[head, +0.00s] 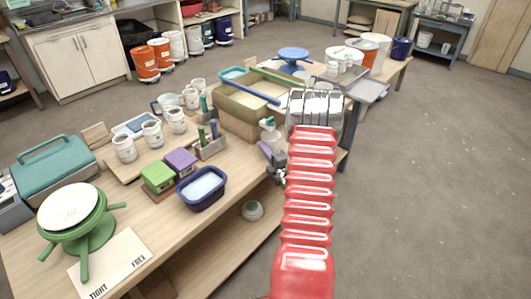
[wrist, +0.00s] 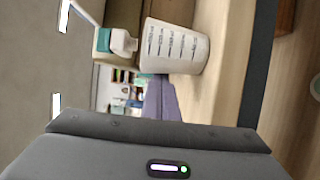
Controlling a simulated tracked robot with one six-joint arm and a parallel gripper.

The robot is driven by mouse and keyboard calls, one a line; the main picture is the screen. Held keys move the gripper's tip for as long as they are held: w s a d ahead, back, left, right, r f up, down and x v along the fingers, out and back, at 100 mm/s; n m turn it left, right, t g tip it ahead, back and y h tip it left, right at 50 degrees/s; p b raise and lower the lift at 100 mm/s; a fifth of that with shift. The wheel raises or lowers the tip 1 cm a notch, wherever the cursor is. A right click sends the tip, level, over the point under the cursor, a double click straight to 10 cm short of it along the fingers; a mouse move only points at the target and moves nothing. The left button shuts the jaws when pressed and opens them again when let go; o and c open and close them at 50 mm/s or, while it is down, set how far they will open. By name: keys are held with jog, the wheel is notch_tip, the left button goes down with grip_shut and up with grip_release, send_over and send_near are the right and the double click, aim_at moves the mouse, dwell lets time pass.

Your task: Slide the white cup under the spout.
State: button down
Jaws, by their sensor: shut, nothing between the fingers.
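The white cup (wrist: 175,47) has dark measuring marks and appears sideways in the wrist view, standing on the wooden table. It also shows in the head view (head: 271,137), small and partly hidden by my arm. A white spout with a teal part (wrist: 122,42) shows close to the cup's rim, on its upper side. I cannot tell if the cup is fully beneath it. My gripper (head: 267,151) is shut and empty, with purple fingers (wrist: 160,92) beside the cup. Whether they touch it is not clear.
A grey tool holder (head: 211,149) and a dark blue basin (head: 202,188) stand to the left. The table's front edge is close to my gripper.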

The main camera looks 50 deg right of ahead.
jog(key=shift+d, duration=0.15)
dwell(0.3)
jog(key=shift+a, duration=0.65)
jog(key=a, duration=0.3)
jog(key=shift+w, duration=0.25)
jog(key=v, duration=1)
jog(key=shift+d, duration=0.2)
jog(key=shift+f, duration=0.1)
